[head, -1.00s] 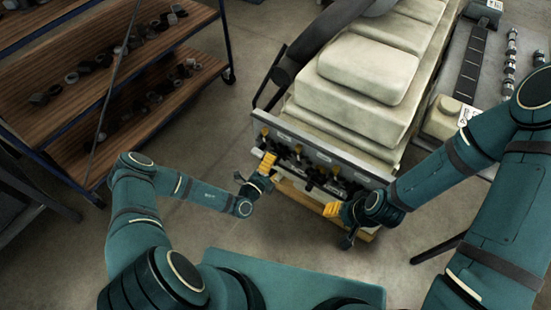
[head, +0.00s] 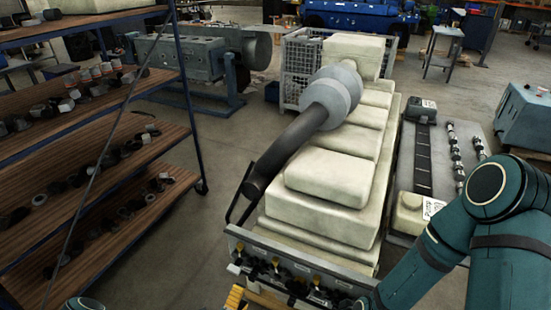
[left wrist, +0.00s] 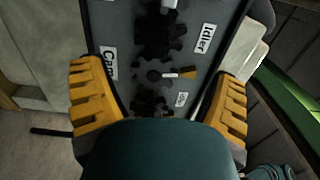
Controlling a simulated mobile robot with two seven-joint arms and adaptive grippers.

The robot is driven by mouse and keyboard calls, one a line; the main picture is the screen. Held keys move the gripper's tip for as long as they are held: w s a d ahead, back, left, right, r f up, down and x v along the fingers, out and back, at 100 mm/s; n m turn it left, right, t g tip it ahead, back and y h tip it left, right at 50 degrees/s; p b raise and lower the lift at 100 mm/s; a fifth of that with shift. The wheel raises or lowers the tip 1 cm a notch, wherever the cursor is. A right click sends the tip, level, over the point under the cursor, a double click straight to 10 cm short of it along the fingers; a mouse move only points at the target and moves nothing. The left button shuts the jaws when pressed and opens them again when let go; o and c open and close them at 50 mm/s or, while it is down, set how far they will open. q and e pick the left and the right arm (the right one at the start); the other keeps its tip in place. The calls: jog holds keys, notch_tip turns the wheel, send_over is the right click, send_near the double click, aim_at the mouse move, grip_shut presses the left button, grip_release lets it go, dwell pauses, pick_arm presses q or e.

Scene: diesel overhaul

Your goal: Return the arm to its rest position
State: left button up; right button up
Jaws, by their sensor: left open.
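My left gripper (head: 235,297) shows only as a yellow finger at the bottom edge of the head view, in front of the engine's front panel (head: 290,257). In the left wrist view its two yellow fingers (left wrist: 160,100) stand wide apart with nothing held between them. Beyond them is a grey panel with dark gears (left wrist: 153,74) and labels, one reading "Idler" (left wrist: 206,39). My right arm (head: 440,240) comes in from the right and runs down to the bottom edge. Its gripper fingers are below the picture.
A large cream engine (head: 330,180) with a grey pipe (head: 290,150) fills the middle. A shelf rack (head: 110,165) with small parts stands at left. A grey table (head: 480,140) with parts is at right. Open floor (head: 215,150) lies between rack and engine.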

pick_arm(q)
jog(key=shift+d+r, duration=0.1)
jog(key=shift+d, duration=0.05)
jog(key=s+d+r+m+g+h, duration=0.4)
jog(key=s+d+m+g+h, duration=0.7)
jog(key=m, duration=0.6)
jog(key=s+a+m+g+y+b, duration=0.1)
jog(key=s+m+g+y, duration=0.7)
jog(key=m, duration=0.6)
jog(key=w+a+r+m+t+y, duration=0.4)
jog(key=w+a+m+y, duration=0.1)
jog(key=m, duration=1.2)
jog(key=shift+w+a+r+b, duration=0.15)
jog(key=shift+w+r+b, duration=0.25)
jog(key=shift+w, duration=0.3)
